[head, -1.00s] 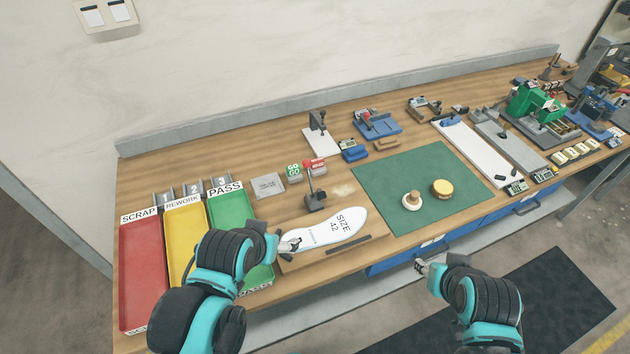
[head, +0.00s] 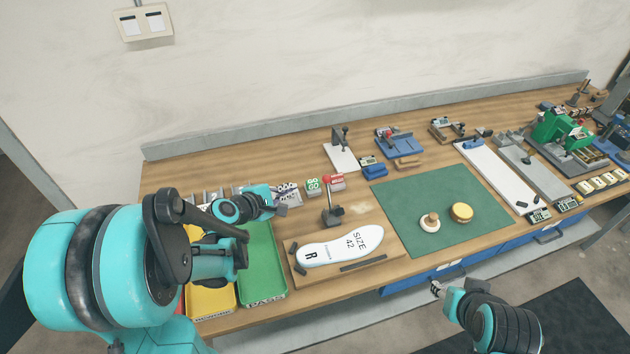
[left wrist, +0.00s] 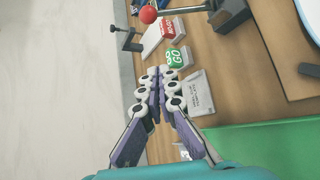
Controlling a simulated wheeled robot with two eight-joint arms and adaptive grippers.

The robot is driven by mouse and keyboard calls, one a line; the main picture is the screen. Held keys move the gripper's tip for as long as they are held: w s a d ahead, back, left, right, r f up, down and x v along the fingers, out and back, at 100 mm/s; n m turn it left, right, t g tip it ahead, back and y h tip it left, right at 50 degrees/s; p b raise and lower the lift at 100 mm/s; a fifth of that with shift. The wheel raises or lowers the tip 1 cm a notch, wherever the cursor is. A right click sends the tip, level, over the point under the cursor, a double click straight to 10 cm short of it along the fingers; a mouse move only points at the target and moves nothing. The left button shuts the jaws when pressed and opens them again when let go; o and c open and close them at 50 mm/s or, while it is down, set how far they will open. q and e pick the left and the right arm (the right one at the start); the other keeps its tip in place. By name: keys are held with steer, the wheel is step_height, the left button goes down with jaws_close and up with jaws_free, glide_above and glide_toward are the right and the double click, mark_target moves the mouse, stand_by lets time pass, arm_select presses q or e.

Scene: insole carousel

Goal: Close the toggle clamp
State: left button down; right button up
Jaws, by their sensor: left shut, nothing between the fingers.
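The toggle clamp (head: 331,213) is a dark post with a red ball on its handle, standing at the back edge of a wooden board (head: 310,281). Its handle points up in the head view. In the left wrist view the red ball (left wrist: 148,14) and its dark handle show at the top edge. A white insole (head: 340,246) marked R and SIZE 42 lies on the board. My left gripper (head: 289,192) is shut and empty, left of the clamp and apart from it. It also shows in the left wrist view (left wrist: 155,78). My right gripper (head: 437,288) is off the table's front edge, too small to read.
The green PASS tray (head: 262,262) lies left of the board, with a yellow tray (head: 210,301) beside it. Green GO (head: 313,186) and red (head: 334,182) blocks stand behind the clamp. A green mat (head: 440,205) lies to the right.

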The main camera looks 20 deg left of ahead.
arm_select(q)
steer(key=b+x, duration=0.3)
steer(key=x, duration=0.7)
steer(key=d+r, duration=0.1)
steer(key=s+d+r, duration=0.1)
steer(key=shift+s+d+r, duration=0.1)
steer(key=shift+d+r, duration=0.05)
steer(key=shift+d, duration=0.2)
steer(key=shift+s, duration=0.1)
